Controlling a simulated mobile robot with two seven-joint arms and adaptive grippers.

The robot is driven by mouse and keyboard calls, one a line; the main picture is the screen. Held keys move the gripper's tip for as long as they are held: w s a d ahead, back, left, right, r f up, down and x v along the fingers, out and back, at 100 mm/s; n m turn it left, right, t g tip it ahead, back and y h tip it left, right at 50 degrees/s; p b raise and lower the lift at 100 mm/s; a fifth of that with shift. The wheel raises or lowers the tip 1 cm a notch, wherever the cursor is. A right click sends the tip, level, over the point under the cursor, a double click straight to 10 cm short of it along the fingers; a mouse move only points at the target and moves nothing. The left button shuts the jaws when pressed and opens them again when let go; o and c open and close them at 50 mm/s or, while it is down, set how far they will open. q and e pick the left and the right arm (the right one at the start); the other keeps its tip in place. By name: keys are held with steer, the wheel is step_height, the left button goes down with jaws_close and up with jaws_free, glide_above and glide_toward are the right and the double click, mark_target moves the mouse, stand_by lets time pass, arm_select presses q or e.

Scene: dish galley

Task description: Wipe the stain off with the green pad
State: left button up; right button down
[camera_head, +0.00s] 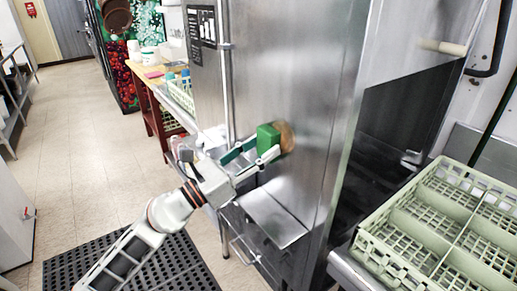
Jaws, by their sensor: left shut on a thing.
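My left gripper (255,160) is shut on the green pad (267,138) and holds it up against, or very close to, the upright steel side of the dishwasher (300,70). The brownish stain (287,137) shows on that steel face just right of the pad, and the pad hides part of it. I cannot tell for sure whether the pad touches the steel. My right gripper does not show.
A pale green dish rack (440,215) stands at the right by the dishwasher's dark opening. A small steel shelf (270,215) juts out below the pad. A black rubber mat (80,265) lies on the floor. A wooden table (150,85) with containers stands behind; the tiled floor at left is free.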

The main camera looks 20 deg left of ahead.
arm_select(q)
steer(key=s+d+p, duration=0.2)
steer(key=p, duration=0.1)
steer(key=shift+d+r, duration=0.1)
steer(key=shift+d, duration=0.25)
steer(key=shift+s+d, duration=0.3)
